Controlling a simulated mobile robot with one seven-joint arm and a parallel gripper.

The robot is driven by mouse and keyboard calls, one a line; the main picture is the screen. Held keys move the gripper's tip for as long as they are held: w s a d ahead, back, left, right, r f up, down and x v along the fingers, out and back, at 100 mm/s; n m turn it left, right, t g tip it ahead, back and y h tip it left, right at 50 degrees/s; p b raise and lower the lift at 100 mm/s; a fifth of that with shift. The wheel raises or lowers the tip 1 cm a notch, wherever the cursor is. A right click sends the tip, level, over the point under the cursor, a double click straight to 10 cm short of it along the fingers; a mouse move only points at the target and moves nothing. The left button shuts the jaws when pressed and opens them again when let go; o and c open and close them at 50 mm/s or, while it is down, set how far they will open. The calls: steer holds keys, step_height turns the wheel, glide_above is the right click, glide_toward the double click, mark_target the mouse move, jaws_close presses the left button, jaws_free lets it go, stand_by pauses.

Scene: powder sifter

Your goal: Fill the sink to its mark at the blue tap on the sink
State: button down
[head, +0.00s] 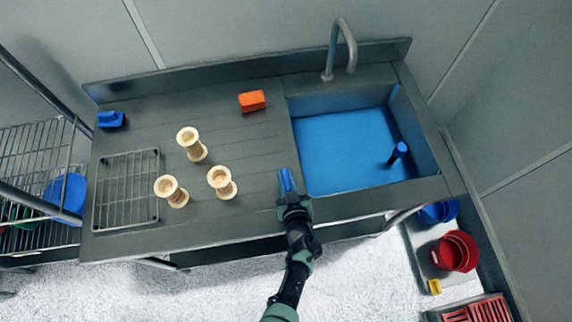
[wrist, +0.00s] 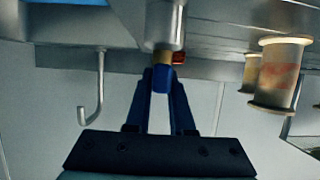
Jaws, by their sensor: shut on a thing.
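The sink (head: 418,132) is at the right of the counter, with a flat blue surface (head: 345,150) inside; I cannot tell whether it is water. I see no clear fill mark. The grey curved spout (head: 340,45) stands at the back; in the wrist view, which looks upside down, it hangs as a hook (wrist: 93,95). My gripper (head: 287,182) is at the sink's front left edge. In the wrist view its dark blue fingers (wrist: 163,88) are shut on the blue tap (wrist: 163,72), below a brass collar and grey post (wrist: 165,20). The fingers partly hide the tap.
A dark blue cylinder (head: 398,152) stands in the sink. Three cream spool-shaped vessels (head: 191,142), a wire rack (head: 127,190), an orange block (head: 252,100) and a blue item (head: 110,119) are on the counter. Red buckets (head: 455,251) stand at the lower right. Counter behind my gripper is clear.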

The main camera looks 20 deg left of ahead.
steer(key=c, duration=0.8)
jaws_free()
steer(key=p+v, duration=0.3)
steer(key=v, duration=1)
steer(key=shift+a, duration=0.1)
